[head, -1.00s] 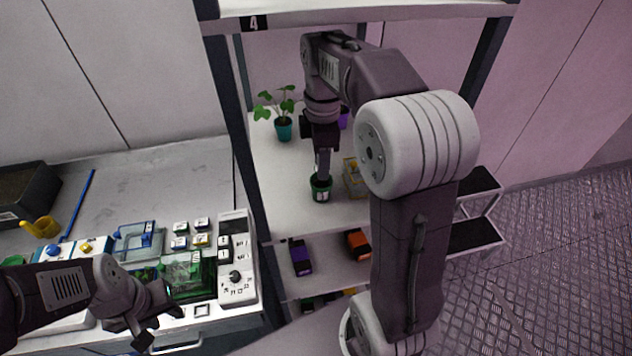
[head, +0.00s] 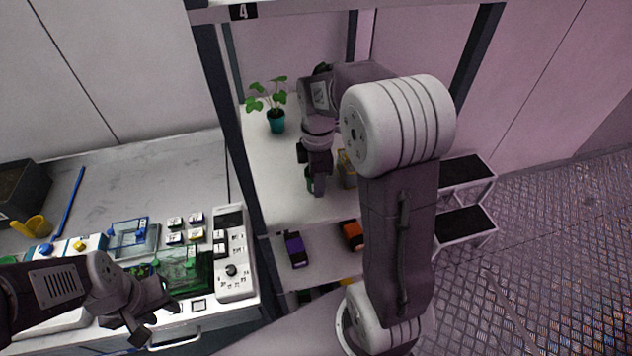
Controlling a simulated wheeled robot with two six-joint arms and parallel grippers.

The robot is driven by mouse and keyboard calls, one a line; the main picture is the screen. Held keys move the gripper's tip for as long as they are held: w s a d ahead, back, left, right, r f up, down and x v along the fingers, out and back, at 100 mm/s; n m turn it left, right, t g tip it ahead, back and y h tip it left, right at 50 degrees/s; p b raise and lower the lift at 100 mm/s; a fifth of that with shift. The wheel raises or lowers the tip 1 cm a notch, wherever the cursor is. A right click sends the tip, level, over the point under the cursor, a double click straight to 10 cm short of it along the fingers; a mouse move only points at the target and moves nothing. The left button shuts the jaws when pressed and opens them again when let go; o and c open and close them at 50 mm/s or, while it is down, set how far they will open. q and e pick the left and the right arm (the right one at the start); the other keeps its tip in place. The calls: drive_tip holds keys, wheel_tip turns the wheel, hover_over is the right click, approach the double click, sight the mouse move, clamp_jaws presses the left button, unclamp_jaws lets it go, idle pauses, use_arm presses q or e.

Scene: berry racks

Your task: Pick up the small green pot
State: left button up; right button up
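The small green pot (head: 309,180) stands on the white shelf (head: 270,200) of the rack, mostly hidden behind my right gripper. My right gripper (head: 318,188) points down at the pot, with a dark finger in front of it. I cannot tell whether its fingers are apart or closed on the pot. My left gripper (head: 155,322) is open and empty, low over the front of the workbench at the left.
A leafy plant in a teal pot (head: 277,122) stands further back on the shelf. A yellowish object (head: 346,170) is just right of the green pot. Purple (head: 294,248) and orange (head: 351,235) items sit on the shelf below. Rack posts flank the shelf.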

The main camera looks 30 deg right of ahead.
clamp_jaws()
drive_tip(key=shift+r, duration=0.25)
wheel_tip(320, 180, up, 4)
drive_tip(key=shift+w+f, duration=0.1)
drive_tip(key=shift+f, duration=0.05)
drive_tip(key=s+a+r, duration=0.1)
drive_tip(key=s+r, duration=0.2)
drive_tip(key=s, duration=0.3)
drive_tip(key=s+r+b, duration=0.1)
drive_tip(key=s+r, duration=0.3)
drive_tip(key=s, duration=0.1)
drive_tip(key=shift+s+a, duration=0.35)
